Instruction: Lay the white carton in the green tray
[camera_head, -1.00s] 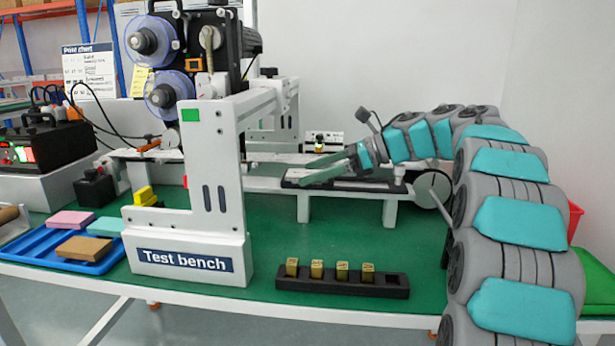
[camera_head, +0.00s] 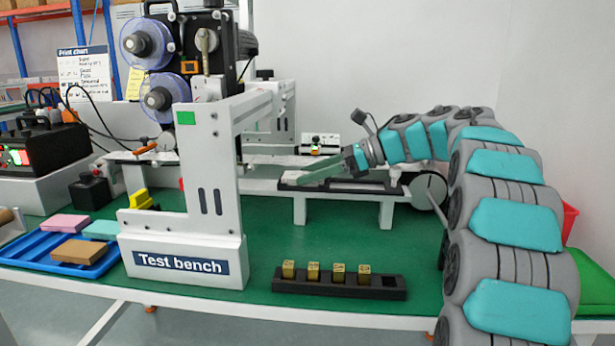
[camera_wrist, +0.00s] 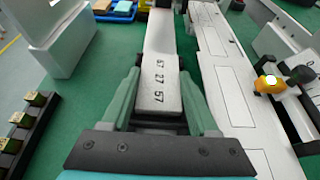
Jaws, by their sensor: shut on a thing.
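The white carton (camera_wrist: 158,92) shows in the wrist view, with dark printed numbers on its upper face. It lies between the two green fingers of my gripper (camera_wrist: 160,82), which is shut on it. In the head view my gripper (camera_head: 318,173) is low at the white conveyor-like bench, right of the test bench frame; I cannot make out the carton there. A bright green item (camera_head: 594,283) at the right edge, partly hidden by my arm, may be the green tray.
A black holder (camera_head: 340,287) with several brass blocks stands at the front. The test bench frame (camera_head: 190,255) rises left of my gripper. A blue tray (camera_head: 50,262) with coloured blocks is far left. A red bin (camera_head: 569,220) is partly hidden behind my arm.

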